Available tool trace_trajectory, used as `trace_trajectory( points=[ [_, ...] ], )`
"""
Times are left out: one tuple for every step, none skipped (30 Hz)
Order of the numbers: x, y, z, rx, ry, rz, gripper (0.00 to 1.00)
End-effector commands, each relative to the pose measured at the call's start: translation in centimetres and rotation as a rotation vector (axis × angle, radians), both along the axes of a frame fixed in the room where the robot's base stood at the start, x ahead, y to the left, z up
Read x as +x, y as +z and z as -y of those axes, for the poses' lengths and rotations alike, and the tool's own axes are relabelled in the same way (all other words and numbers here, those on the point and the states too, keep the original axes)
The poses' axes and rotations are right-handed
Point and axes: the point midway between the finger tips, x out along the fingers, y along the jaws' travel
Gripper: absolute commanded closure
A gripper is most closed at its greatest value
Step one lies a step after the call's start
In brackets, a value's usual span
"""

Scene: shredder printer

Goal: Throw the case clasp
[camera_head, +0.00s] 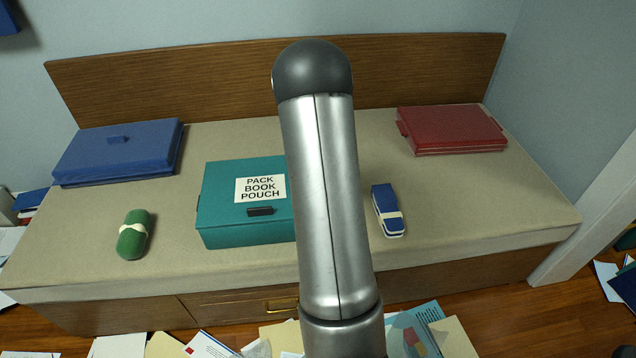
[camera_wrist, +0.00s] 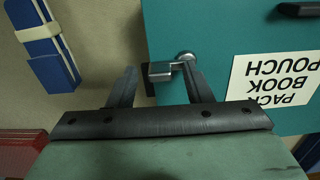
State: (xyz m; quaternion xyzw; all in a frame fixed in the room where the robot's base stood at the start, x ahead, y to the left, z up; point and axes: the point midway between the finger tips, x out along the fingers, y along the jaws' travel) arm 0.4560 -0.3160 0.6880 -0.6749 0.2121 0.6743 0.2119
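A teal case (camera_head: 225,215) labelled "PACK BOOK POUCH" lies on the bed in the middle of the head view, its right part hidden behind my arm. In the wrist view the case (camera_wrist: 215,30) fills the upper right. Its grey metal clasp (camera_wrist: 162,71) sits near the case's edge, a short lever with a round pivot at its right. My gripper (camera_wrist: 158,72) is open, with the clasp lever between its fingertips. The right finger is close to the pivot. Contact cannot be told. The head view hides the clasp and gripper behind my arm.
The case has a dark handle (camera_head: 260,211). A blue case (camera_head: 118,155) and green pouch (camera_head: 133,240) lie left. A blue-and-white strapped bundle (camera_head: 386,208) lies just right of my arm, a red case (camera_head: 452,128) at the back right. Papers litter the floor.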

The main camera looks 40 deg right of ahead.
Motion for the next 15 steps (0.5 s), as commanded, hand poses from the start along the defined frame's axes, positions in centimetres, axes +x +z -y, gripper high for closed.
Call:
trace_trajectory(
  points=[
    [0.0, 0.0, 0.0, 0.000, 0.000, 0.000, 0.55],
    [0.0, 0.0, 0.0, 0.000, 0.000, 0.000, 0.55],
    [0.0, 0.0, 0.0, 0.000, 0.001, 0.000, 0.55],
    [0.0, 0.0, 0.0, 0.000, 0.001, 0.000, 0.55],
    [0.0, 0.0, 0.0, 0.000, 0.001, 0.000, 0.55],
    [0.0, 0.1, 0.0, 0.000, 0.001, 0.000, 0.55],
    [0.0, 0.2, 0.0, 0.000, 0.001, 0.000, 0.55],
    [0.0, 0.3, 0.0, -0.001, 0.001, 0.001, 0.55],
    [0.0, 0.7, 0.0, -0.001, 0.001, 0.002, 0.55],
    [0.1, 1.0, 0.0, -0.001, 0.001, 0.002, 0.55],
    [0.1, 1.5, 0.0, -0.002, 0.001, 0.002, 0.55],
    [0.1, 2.2, 0.0, -0.002, 0.001, 0.002, 0.55],
    [0.1, 2.7, 0.0, -0.002, 0.001, 0.003, 0.55],
    [0.1, 3.4, 0.0, -0.003, 0.001, 0.004, 0.55],
    [0.1, 4.3, 0.0, -0.002, 0.001, 0.005, 0.55]
  ],
)
